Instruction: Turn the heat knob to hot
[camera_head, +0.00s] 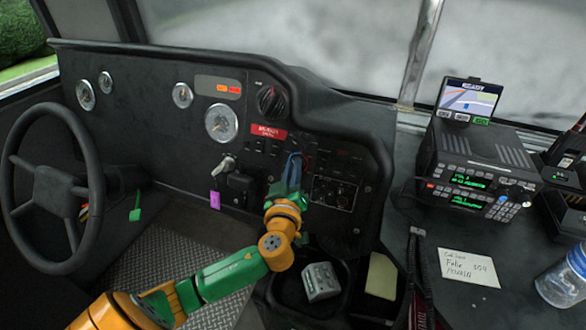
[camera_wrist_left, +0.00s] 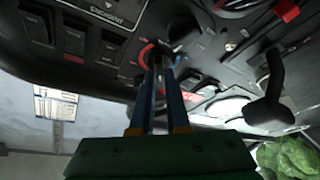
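A small dark knob (camera_wrist_left: 156,52) with an orange-red arc beside it shows on the black dashboard panel in the left wrist view; it looks like the heat knob. My left gripper (camera_head: 294,158) reaches up to the dashboard panel, its blue fingers pointing at the switch area below the red label. In the left wrist view the two blue fingers (camera_wrist_left: 157,72) are a narrow gap apart, their tips at the knob. I cannot tell whether they press on it. In the head view the gripper hides this knob. My right gripper is not in view.
A larger black knob (camera_head: 271,101) sits higher on the panel, near the round gauge (camera_head: 221,123). Rocker switches and a key (camera_head: 224,164) lie left of the gripper. The steering wheel (camera_head: 55,188) is at the left, a radio (camera_head: 478,173) at the right. A bin (camera_head: 300,272) is below.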

